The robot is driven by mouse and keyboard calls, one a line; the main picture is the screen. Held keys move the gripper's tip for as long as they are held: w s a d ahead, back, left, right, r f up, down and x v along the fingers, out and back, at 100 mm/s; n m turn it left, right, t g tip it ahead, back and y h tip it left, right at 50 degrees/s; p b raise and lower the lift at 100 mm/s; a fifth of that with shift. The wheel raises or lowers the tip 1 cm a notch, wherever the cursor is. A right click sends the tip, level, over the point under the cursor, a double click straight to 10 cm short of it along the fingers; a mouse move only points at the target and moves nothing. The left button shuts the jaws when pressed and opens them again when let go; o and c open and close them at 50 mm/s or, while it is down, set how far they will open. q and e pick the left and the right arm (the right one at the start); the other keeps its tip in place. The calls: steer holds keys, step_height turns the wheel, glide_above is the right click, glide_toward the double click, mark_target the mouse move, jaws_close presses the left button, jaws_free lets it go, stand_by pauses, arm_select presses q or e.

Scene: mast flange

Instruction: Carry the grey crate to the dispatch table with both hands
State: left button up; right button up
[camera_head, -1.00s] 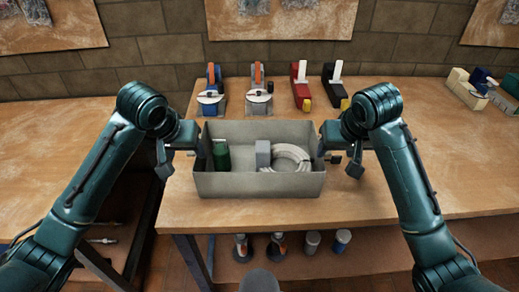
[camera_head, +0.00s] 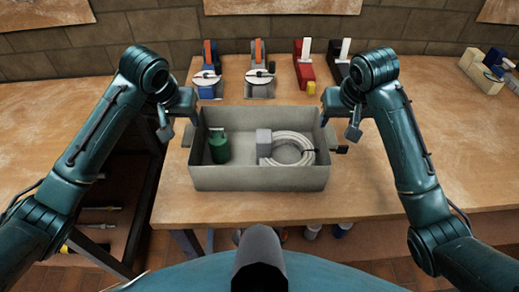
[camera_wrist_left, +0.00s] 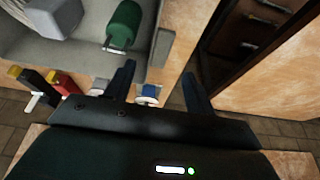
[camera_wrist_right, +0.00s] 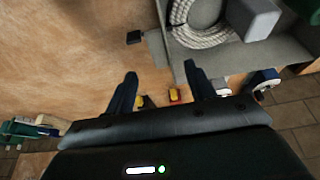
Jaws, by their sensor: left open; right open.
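The grey crate (camera_head: 258,179) stands on the wooden table in front of me. My left gripper (camera_head: 172,122) is open and empty, above and beyond the crate's left handle (camera_head: 188,137). In the left wrist view that handle (camera_wrist_left: 163,46) lies ahead of the fingers, not between them. My right gripper (camera_head: 340,122) is open and empty beside the crate's far right corner. The right handle (camera_head: 340,149) shows clear of its fingers, also in the right wrist view (camera_wrist_right: 134,38).
I cannot tell which table is for dispatch.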

mark_target(189, 134)
arm_select(q)
steer(key=x, duration=0.9)
steer(key=shift+w+f, duration=0.1)
steer(key=shift+f, duration=0.1)
arm_select(e)
steer(key=x, duration=0.9)
steer(key=shift+w+f, duration=0.15)
steer(key=shift+f, duration=0.05)
arm_select(q)
steer(key=shift+c, duration=0.5)
arm_select(e)
steer(key=shift+c, duration=0.5)
arm_select(q)
jaws_close()
arm_select(e)
jaws_close()
